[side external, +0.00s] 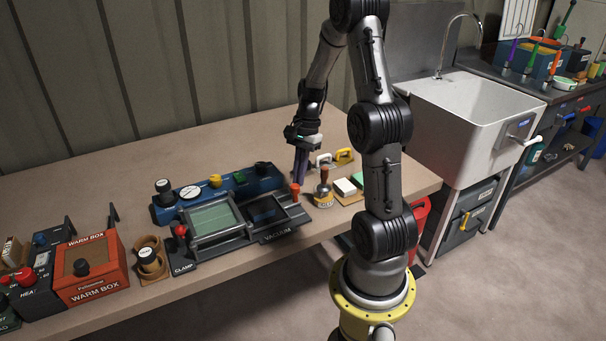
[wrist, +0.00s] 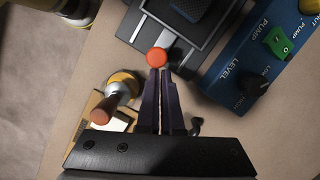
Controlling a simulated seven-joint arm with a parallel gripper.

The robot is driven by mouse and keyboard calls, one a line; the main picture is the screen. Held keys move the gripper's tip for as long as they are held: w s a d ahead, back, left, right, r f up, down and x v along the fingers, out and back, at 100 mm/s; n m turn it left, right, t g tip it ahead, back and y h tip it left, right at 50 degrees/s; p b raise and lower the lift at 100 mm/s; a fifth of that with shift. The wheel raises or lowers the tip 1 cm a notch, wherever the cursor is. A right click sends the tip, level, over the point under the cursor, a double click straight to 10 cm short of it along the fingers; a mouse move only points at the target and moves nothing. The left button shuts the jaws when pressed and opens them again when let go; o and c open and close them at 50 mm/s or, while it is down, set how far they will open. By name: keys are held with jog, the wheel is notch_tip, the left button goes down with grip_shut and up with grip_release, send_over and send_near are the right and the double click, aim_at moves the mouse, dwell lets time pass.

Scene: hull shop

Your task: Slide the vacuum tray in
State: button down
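The vacuum tray (side external: 264,212) is a dark sliding plate with a blue-black pad on the rails of the bench fixture, behind the VACUUM label in the side view. Its dark frame also shows at the top of the wrist view (wrist: 205,38). An orange-red knob (side external: 295,187) stands at the tray's right end; it shows just beyond my fingertips in the wrist view (wrist: 157,57). My gripper (side external: 298,180) points down by the knob, its dark purple fingers close together (wrist: 159,72) and with nothing seen between them. I cannot tell whether the fingertips touch the knob.
A clamp frame with a green screen (side external: 212,218) lies left of the tray. A blue pump box (side external: 222,190) runs behind it. A wooden-handled stamp (side external: 323,190) and small blocks (side external: 345,186) stand close right of the knob. The bench's back right is mostly clear.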

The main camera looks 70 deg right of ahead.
jog(key=w+a, duration=0.8)
jog(key=shift+w+a, duration=0.3)
jog(key=shift+a, duration=0.1)
